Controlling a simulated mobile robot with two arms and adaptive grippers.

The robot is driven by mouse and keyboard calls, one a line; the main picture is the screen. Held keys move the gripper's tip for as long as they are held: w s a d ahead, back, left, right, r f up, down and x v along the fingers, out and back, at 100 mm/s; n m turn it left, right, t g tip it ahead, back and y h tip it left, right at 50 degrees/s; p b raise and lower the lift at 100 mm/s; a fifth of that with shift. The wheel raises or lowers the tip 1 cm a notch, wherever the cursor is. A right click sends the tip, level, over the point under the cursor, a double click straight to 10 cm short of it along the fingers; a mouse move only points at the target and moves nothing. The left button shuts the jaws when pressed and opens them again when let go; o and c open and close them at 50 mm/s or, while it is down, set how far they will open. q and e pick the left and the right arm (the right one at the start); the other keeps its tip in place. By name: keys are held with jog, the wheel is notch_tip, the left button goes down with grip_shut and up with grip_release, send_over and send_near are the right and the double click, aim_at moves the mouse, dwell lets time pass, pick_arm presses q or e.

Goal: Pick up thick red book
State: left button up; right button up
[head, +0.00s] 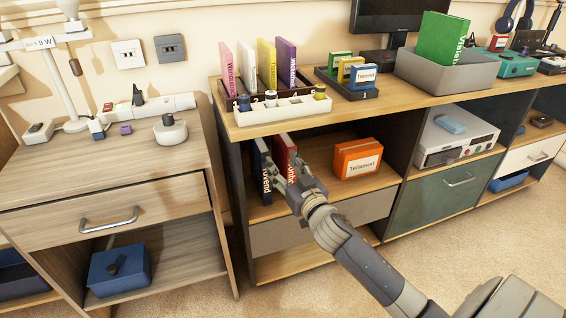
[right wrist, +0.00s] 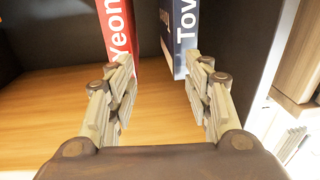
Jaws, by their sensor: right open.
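The red book (head: 284,150) stands upright in the lower open compartment of the shelf unit, beside a navy book (head: 261,165) on its left. In the right wrist view the red book (right wrist: 115,28) is at upper left and the navy book (right wrist: 178,35) at upper right, with a gap between them. My right gripper (head: 284,181) is open and empty, in front of the books, and hides the lower part of the red one. In the wrist view its fingertips (right wrist: 160,68) are spread, the left one near the red book's lower edge, the right one near the navy book. My left gripper is not in view.
An orange box (head: 357,160) lies right of the books in the same compartment, with bare shelf between. The shelf top (head: 340,110) overhangs them and carries several books, a white tray (head: 283,112) and a grey bin (head: 447,72). A wooden drawer cabinet (head: 100,180) stands at left.

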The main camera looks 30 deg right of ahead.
aim_at(283, 140)
jog(key=shift+m+g+h, duration=0.4)
jog(key=shift+m+h, duration=0.3)
jog(key=shift+h, duration=0.2)
jog(key=w+d+b, duration=0.1)
jog(key=w+d, duration=0.1)
jog(key=w, duration=0.1)
jog(key=w+d+b, duration=0.1)
jog(key=w+d, duration=0.1)
jog(key=w, duration=0.1)
jog(key=w+d+b, duration=0.1)
jog(key=w+d, duration=0.1)
jog(key=w, duration=0.1)
jog(key=shift+w+d+f, duration=0.15)
jog(key=shift+w+d, duration=0.05)
jog(key=shift+w, duration=0.4)
jog(key=shift+w+d, duration=0.15)
jog(key=shift+w, duration=0.1)
grip_shut()
